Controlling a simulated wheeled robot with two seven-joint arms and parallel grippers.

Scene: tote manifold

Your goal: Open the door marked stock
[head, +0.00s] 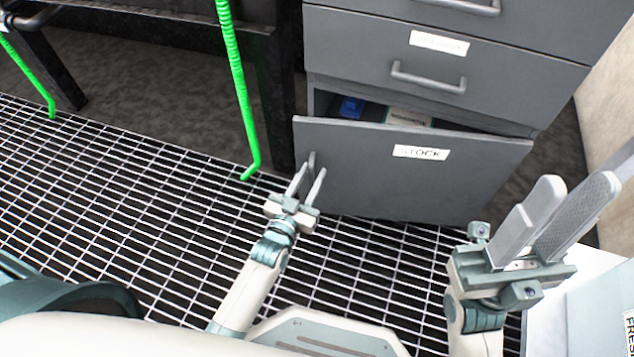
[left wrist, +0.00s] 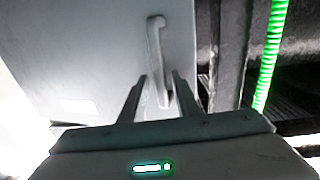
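The grey door marked STOCK (head: 405,175) is the lowest front of the grey cabinet. It stands ajar, its left edge swung out and a dark gap showing above it. Its bar handle (head: 311,164) is near the left edge and also shows in the left wrist view (left wrist: 156,50). My left gripper (head: 306,177) is at the handle with its fingers apart. In the left wrist view the handle's lower end lies between the fingers, with gaps beside it; contact is unclear. My right gripper (head: 578,185) is open and empty at the right, away from the door.
A blue item (head: 351,108) and a pale item (head: 408,117) show inside the cabinet. A drawer (head: 440,50) with a handle is above. A green hose (head: 238,85) hangs left of the door. The grating floor (head: 130,190) is clear at left.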

